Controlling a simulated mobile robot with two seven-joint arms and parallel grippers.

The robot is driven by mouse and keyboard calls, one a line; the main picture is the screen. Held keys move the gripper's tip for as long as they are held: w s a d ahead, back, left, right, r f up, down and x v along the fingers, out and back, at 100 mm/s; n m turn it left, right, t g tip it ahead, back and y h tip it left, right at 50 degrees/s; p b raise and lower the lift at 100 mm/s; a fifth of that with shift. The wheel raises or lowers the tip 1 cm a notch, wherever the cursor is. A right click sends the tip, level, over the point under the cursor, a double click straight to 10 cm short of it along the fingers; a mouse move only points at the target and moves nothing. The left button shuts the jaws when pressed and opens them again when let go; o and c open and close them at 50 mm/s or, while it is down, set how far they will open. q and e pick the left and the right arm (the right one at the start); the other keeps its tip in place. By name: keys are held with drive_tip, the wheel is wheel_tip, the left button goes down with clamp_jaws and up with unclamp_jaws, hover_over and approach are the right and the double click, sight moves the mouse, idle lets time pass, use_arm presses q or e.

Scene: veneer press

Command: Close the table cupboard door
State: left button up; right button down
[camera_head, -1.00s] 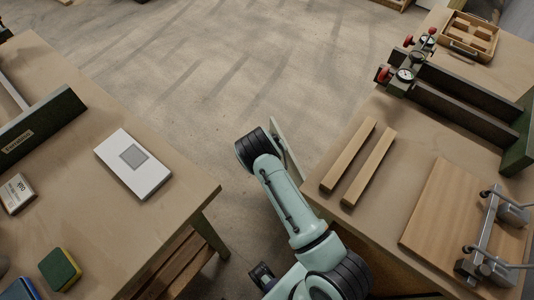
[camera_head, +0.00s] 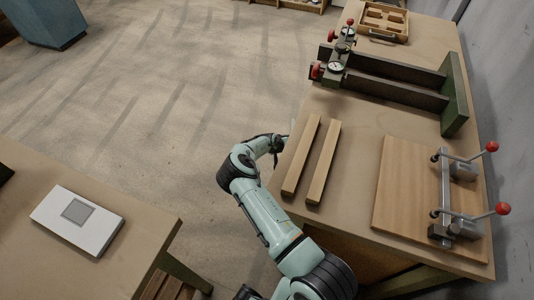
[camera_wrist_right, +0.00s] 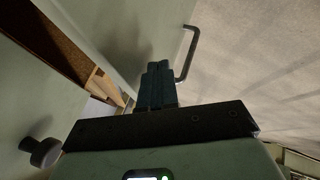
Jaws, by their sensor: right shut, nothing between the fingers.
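The cupboard door (camera_wrist_right: 140,30) is a pale green panel with a black bar handle (camera_wrist_right: 188,55) in the right wrist view. It stands open, with a gap beside it showing wooden parts inside. In the head view the right gripper (camera_head: 277,142) is small beside the table edge. My left gripper is not in view.
The right worktable (camera_head: 350,120) bears two wood strips (camera_head: 312,160), a clamped board (camera_head: 405,190) and a press (camera_head: 390,85). A second table (camera_head: 140,235) with a white box (camera_head: 77,220) stands at left. Open floor lies between. A dark knob (camera_wrist_right: 42,152) sits on a green panel.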

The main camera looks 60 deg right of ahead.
drive_tip(key=s+d+m+g+b, duration=0.1)
drive_tip(key=s+d+m+b, duration=0.1)
drive_tip(key=s, duration=0.4)
drive_tip(key=shift+s+d+g, duration=0.15)
drive_tip(key=shift+d+g, duration=0.15)
drive_tip(key=shift+d, duration=0.2)
drive_tip(key=shift+r, duration=0.1)
drive_tip(key=p+v, duration=0.1)
drive_tip(key=v, duration=1.2)
drive_tip(key=shift+r, duration=0.15)
